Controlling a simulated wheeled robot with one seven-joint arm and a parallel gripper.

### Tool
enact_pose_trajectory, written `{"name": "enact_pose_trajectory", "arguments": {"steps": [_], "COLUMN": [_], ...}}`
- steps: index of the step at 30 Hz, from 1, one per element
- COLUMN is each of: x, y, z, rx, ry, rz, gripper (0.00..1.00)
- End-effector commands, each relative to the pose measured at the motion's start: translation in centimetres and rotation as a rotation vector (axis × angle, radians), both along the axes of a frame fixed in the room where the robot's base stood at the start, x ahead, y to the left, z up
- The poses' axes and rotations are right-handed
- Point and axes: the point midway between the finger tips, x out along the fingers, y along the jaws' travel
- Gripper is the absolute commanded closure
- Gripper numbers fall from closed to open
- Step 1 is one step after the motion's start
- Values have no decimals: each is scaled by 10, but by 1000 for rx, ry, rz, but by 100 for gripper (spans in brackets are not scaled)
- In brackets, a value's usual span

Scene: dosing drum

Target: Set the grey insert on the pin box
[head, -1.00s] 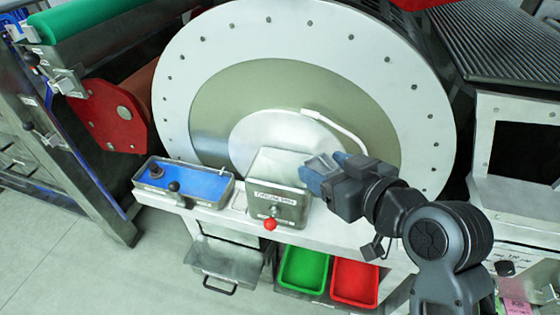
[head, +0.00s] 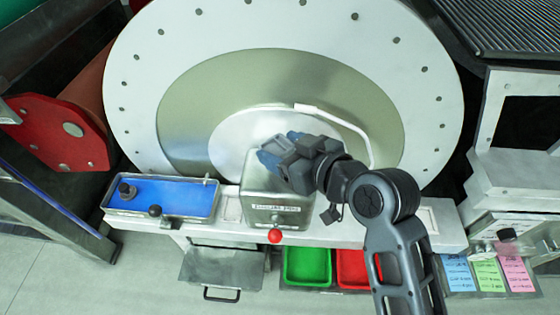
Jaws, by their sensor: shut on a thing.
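The pin box (head: 276,212) is a steel box with a small label on its front and a red knob below it. It stands on the white ledge in front of the large drum. My gripper (head: 281,149), with blue fingertips, is over the upper part of the box in the picture and hides much of its top. It is shut on the grey insert (head: 284,146), of which only a little shows between the fingertips. I cannot tell whether the insert touches the box.
A blue-lined tray (head: 108,205) with dark knobs stands left of the box. A bent white tube (head: 345,122) is behind my arm. Green (head: 307,268) and red (head: 353,268) bins sit below the ledge. The ledge right of my arm looks clear.

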Motion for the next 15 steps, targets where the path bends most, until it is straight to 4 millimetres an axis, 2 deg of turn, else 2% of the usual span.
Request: {"name": "enact_pose_trajectory", "arguments": {"steps": [8,12,15], "x": [0,0,0], "y": [0,0,0], "z": [-23,-43,-50], "rx": [1,1,0], "ry": [1,2,-1], "rz": [0,-1,-1], "gripper": [64,64,64]}}
